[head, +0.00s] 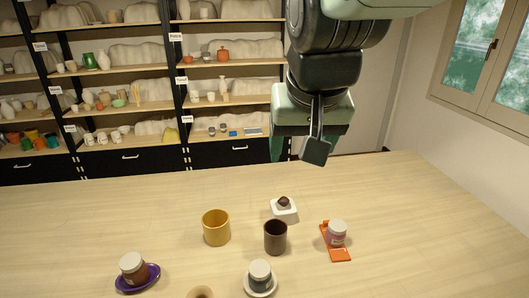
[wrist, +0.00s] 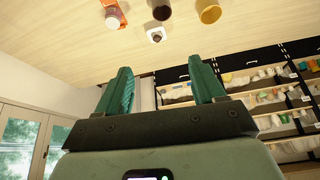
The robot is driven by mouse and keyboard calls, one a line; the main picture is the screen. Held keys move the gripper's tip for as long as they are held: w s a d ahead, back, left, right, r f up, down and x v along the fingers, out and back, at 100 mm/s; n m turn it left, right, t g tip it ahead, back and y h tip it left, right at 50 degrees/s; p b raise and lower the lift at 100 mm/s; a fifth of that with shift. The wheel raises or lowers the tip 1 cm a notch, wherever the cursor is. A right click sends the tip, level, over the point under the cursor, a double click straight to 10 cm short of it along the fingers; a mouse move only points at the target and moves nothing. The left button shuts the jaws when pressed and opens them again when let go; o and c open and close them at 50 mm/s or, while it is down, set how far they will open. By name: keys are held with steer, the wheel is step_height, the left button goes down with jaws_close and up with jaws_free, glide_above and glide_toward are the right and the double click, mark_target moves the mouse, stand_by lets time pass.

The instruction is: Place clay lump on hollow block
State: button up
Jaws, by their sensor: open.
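The clay lump (head: 284,201) is small and dark brown. It sits on top of the hollow block (head: 285,215), which is white and stands on the table behind the dark cup. In the wrist view the lump (wrist: 156,36) also shows on the white block (wrist: 153,30), near the top edge. My gripper (head: 296,152) is above and beyond the table's far part, apart from the lump and the block. Its green fingers, also in the wrist view (wrist: 162,75), are spread with nothing between them.
A dark brown cup (head: 275,240) and a yellow cup (head: 216,229) stand close to the block. A jar on an orange tray (head: 340,256) is to its right. Jars on a purple saucer (head: 152,276) and a white saucer (head: 272,288) stand nearer. The table's right side is clear.

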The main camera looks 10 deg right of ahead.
steer(key=s+a+n, duration=0.1)
steer(key=s, duration=0.9)
steer(key=shift+s+a+n+y, duration=0.2)
steer(key=shift+s+n+y, duration=0.1)
steer(key=shift+s, duration=0.05)
